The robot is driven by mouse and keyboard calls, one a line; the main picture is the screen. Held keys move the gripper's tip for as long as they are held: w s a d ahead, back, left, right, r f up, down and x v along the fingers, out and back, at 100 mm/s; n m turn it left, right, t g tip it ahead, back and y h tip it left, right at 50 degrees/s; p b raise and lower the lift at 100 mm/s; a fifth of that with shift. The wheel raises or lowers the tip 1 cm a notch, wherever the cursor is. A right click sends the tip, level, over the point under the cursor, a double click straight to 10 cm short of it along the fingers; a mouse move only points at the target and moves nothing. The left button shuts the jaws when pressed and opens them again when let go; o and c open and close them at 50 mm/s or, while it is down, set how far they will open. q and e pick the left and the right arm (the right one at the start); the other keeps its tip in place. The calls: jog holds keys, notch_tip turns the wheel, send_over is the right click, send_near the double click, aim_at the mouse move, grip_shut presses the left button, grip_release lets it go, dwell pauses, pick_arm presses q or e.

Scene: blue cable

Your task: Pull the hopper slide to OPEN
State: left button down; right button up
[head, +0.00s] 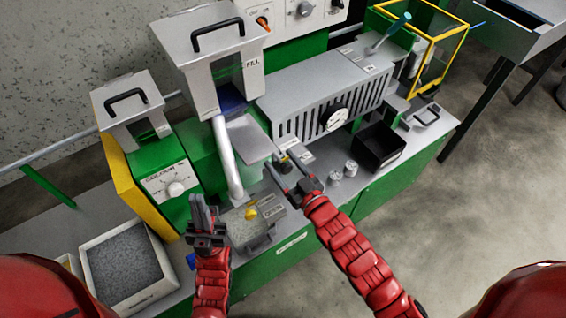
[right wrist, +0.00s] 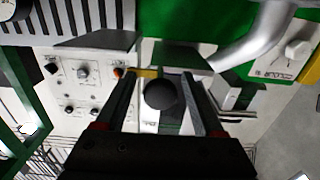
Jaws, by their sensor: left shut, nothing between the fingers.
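The hopper (head: 213,62) is a grey box with a black handle and a FILL label, at the upper middle of the head view. A flat grey plate (head: 250,138) juts out below it and looks like the slide. My right gripper (head: 279,161) is open, just beside the plate's front right end. In the right wrist view a round black knob (right wrist: 160,95) shows between the two open fingers (right wrist: 159,78), with gaps on both sides. Whether the knob belongs to the slide I cannot tell. My left gripper (head: 203,208) is shut and empty, to the lower left, pointing up.
A gravel bin (head: 152,297) is lower left.

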jog(key=shift+s+d+f, duration=0.1)
jog(key=shift+s+d, duration=0.2)
jog(key=p+v, duration=0.3)
jog(key=v, duration=1.3)
jog(key=shift+s+p, duration=0.3)
jog(key=shift+p, duration=0.1)
jog(key=shift+w+d, duration=0.1)
